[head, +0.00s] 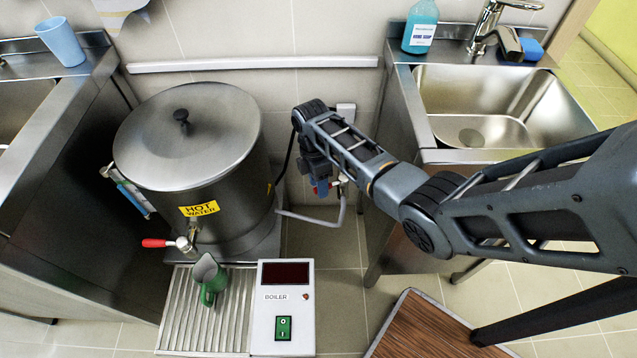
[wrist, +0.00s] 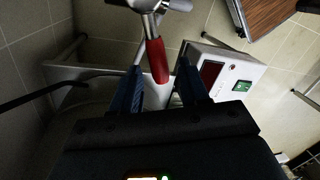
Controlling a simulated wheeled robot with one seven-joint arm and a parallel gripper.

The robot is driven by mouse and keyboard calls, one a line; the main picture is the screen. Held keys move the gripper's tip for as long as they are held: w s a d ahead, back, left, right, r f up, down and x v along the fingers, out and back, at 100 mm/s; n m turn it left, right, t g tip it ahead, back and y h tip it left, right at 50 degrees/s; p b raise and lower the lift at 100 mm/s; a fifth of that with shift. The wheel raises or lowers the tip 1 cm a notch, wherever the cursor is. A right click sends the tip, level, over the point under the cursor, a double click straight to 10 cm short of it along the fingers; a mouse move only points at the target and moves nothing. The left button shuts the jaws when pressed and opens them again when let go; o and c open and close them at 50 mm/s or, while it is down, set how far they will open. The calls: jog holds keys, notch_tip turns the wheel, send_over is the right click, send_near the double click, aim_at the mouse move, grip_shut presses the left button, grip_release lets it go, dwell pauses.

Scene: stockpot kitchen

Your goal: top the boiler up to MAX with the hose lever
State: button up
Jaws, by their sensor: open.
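The steel boiler (head: 188,150) with a HOT WATER label stands at the left in the head view, its lid on. A sight tube (head: 135,197) is on its left side; I cannot read its level or a MAX mark. The hose lever (wrist: 156,60), red on a chrome valve (wrist: 150,8), shows in the wrist view. My gripper (wrist: 160,78) is open, its blue fingers either side of the lever's red end, with gaps visible. In the head view my gripper (head: 322,187) is low by the wall, right of the boiler, and mostly hides the valve. A grey hose (head: 318,219) runs below it toward the boiler.
The control box (head: 283,335) has a dark display and green switch. A sink (head: 500,105) stands right; a wooden-topped piece (head: 425,330) is at the front.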

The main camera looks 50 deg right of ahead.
grip_shut()
dwell(0.4)
dwell(0.4)
